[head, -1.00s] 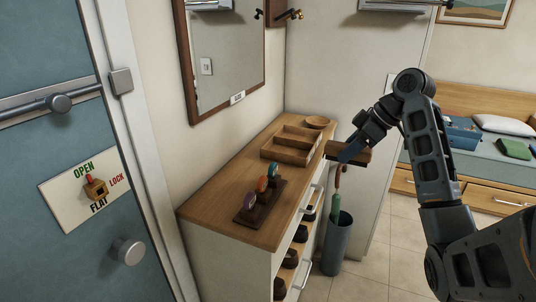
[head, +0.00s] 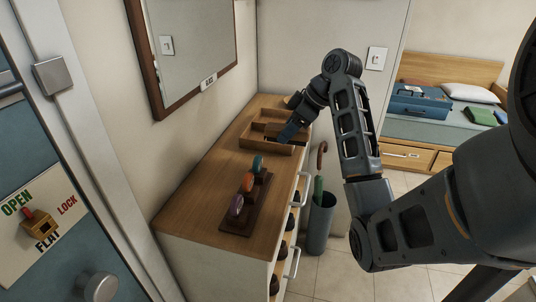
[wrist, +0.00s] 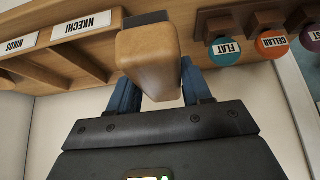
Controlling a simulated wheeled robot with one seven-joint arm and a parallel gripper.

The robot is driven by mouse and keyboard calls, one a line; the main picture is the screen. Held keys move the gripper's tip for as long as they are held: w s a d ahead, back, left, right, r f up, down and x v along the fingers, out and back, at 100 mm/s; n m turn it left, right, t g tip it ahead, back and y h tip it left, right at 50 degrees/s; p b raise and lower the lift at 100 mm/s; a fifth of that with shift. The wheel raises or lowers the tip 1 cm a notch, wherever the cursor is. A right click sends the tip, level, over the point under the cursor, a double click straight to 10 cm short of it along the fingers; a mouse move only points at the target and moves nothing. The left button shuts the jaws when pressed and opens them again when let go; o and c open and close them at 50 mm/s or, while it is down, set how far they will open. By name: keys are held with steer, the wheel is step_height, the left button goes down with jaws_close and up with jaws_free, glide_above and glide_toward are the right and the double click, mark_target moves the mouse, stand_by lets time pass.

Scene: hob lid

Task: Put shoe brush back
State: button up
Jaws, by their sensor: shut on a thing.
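My gripper (head: 285,136) is at the wooden tray (head: 248,147) on the cabinet top. In the wrist view my gripper (wrist: 160,88) is shut on the shoe brush (wrist: 148,58), a light wooden block with dark bristles on its far side. In the head view the brush is mostly hidden by my gripper and hard to tell from the tray. The wrist view shows tray compartments with name labels, NIKOS and NKECHI (wrist: 87,28). The brush overlaps the tray edge beside NKECHI; I cannot tell whether it touches the tray.
A dark rack with key tags (head: 247,183), marked FLAT and CELLAR in the wrist view, stands nearer on the cabinet top (head: 190,200). An umbrella stand (head: 320,222) is right of the cabinet. A mirror (head: 200,45) hangs above.

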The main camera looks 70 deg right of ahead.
mark_target(271, 138)
steer(key=w+f+b, duration=0.1)
steer(key=w+a+f+b, duration=0.2)
steer(key=w, duration=0.1)
steer(key=shift+w+f, duration=0.1)
steer(key=shift+w+a+f+b, duration=0.1)
steer(key=shift+w+a+b, duration=0.05)
steer(key=shift+w+b, duration=0.2)
steer(key=shift+f, duration=1.9)
steer(key=shift+f, duration=0.2)
steer(key=o, duration=0.8)
